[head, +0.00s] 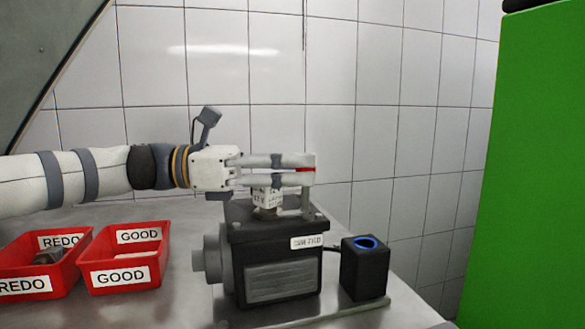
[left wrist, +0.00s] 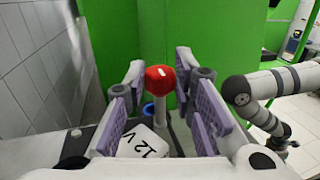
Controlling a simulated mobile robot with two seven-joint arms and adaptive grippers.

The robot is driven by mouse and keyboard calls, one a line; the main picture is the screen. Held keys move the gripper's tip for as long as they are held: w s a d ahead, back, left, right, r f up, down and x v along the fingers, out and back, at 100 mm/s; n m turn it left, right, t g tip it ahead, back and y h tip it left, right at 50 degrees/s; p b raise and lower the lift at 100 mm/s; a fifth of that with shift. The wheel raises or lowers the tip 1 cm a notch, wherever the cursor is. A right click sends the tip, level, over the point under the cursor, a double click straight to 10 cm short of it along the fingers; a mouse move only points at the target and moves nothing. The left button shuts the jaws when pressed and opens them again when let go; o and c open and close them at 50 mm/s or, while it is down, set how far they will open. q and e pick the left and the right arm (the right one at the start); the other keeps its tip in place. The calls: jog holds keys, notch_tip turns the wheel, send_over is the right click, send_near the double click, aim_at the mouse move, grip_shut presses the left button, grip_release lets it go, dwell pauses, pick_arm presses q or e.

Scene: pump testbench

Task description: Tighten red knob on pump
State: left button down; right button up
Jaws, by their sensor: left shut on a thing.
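The pump (head: 270,262) is a dark box with a silver round end on the left, standing on the metal bench. My left gripper (head: 308,169) reaches in from the left above the pump, level, and is shut on the red knob. Only a thin red strip of the knob (head: 306,170) shows between the fingers in the head view. In the left wrist view the red knob (left wrist: 160,78) tops a pale stem between the purple-padded fingers. A white block marked "12 V" (left wrist: 147,143) is below.
Two red trays, REDO (head: 68,281) and GOOD (head: 128,257), stand left of the pump. A black box with a blue ring (head: 364,268) stands close on the right, cabled to the pump. A tiled wall is behind; a green panel (head: 530,170) is at right.

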pick_arm(q)
jog(key=shift+d+f, duration=0.1)
jog(key=shift+f, duration=0.2)
jog(key=c, duration=1.7)
grip_release()
jog(key=o, duration=0.4)
jog(key=shift+d, duration=0.15)
jog(key=shift+c, duration=0.2)
jog(key=shift+r, duration=0.1)
jog(key=shift+a, duration=0.4)
jog(key=a, duration=1.1)
jog(key=shift+s+a, duration=0.2)
jog(key=shift+s, duration=0.05)
